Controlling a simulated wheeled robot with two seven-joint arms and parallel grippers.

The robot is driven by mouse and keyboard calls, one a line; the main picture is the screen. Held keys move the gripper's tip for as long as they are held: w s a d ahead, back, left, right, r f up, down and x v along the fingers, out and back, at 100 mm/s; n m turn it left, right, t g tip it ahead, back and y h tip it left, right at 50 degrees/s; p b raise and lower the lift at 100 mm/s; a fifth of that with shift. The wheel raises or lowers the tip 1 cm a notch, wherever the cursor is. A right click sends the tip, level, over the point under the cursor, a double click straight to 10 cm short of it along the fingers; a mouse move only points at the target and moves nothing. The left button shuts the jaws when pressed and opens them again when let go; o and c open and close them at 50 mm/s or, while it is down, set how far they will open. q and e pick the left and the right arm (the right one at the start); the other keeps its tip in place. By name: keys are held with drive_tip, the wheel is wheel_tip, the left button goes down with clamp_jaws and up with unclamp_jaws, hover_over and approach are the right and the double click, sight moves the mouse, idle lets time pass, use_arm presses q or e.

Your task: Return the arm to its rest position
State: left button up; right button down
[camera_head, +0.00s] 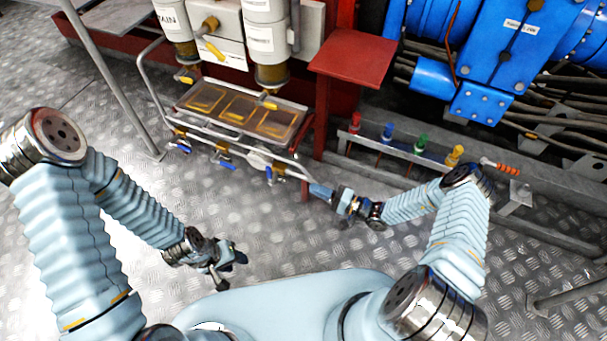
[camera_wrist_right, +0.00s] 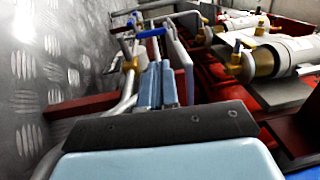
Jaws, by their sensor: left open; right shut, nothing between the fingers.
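My right arm reaches in from the right in the head view, bent at the elbow. Its gripper (camera_head: 321,191) is shut and empty, just right of the tray's pipe frame and near the red post. In the right wrist view the two light blue fingers (camera_wrist_right: 157,88) lie together, with a blue valve handle (camera_wrist_right: 150,33) beyond them. I cannot tell whether the fingertips touch the frame. My left arm hangs at the left, and its gripper (camera_head: 230,268) is open and empty above the metal floor.
A red plate (camera_head: 352,60) juts out on a post. Coloured levers (camera_head: 421,142) stand on a grey rail at right. Checkered floor (camera_head: 290,235) is clear between the arms.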

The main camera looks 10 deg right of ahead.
drive_tip(key=shift+s+d, duration=0.15)
drive_tip(key=s+a+n+g+h+p, duration=0.15)
drive_tip(key=s+a+n+g, duration=0.25)
drive_tip(key=s+a+g, duration=0.65)
drive_tip(key=s+d+r+n+h, duration=0.1)
drive_tip(key=s+d+r+h, duration=0.4)
drive_tip(key=s+h, duration=0.3)
drive_tip(key=shift+s+d+h+p, duration=0.3)
drive_tip(key=shift+d+h, duration=0.4)
drive_tip(key=shift+h, duration=0.25)
